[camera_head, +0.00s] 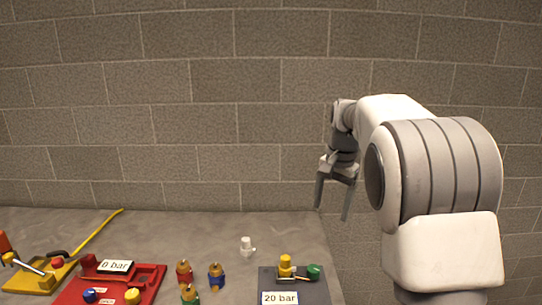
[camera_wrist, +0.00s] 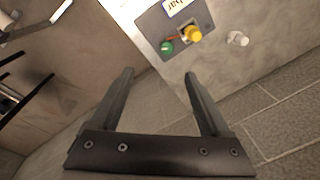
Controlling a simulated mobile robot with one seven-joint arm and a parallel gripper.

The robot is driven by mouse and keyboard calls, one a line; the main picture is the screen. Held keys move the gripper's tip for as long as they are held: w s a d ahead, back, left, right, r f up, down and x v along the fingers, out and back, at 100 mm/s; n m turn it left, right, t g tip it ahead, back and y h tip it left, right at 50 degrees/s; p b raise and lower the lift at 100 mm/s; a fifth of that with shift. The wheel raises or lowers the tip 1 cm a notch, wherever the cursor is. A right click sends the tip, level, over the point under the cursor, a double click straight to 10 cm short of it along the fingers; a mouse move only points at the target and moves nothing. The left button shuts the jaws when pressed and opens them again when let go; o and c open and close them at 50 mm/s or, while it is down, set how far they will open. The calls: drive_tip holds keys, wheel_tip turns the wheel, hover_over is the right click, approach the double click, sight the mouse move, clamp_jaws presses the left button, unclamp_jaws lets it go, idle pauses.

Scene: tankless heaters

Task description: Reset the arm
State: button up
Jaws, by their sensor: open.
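My arm is raised at the right of the head view, bent over toward the table's right end. My gripper (camera_head: 332,200) hangs with its fingers pointing down, just above and past the table's right edge. Its two fingers are spread apart with nothing between them. In the wrist view my gripper (camera_wrist: 160,75) also shows open and empty, with the table's edge beyond the fingertips.
The grey table (camera_head: 215,228) holds a dark "20 bar" panel (camera_head: 314,294), a red "0 bar" panel (camera_head: 152,285), a yellow plate (camera_head: 22,283), several coloured fittings and a white fitting (camera_head: 247,247). A block wall (camera_head: 230,125) stands behind. The table's back middle is clear.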

drive_tip(key=s+r+n+t, duration=0.1)
drive_tip(key=s+r+n, duration=0.1)
drive_tip(key=s+r, duration=0.45)
drive_tip(key=s+f+n+t, duration=0.1)
drive_tip(key=s+f+n, duration=0.2)
drive_tip(key=s, duration=0.9)
drive_tip(key=s+a+f+n+t, duration=0.1)
drive_tip(key=s+f+n+t, duration=0.1)
drive_tip(key=s, duration=1.1)
drive_tip(key=shift+s+f+n+h, duration=0.3)
drive_tip(key=shift+f+n, duration=0.2)
drive_tip(key=shift+f, duration=0.2)
drive_tip(key=shift+w+r, duration=0.1)
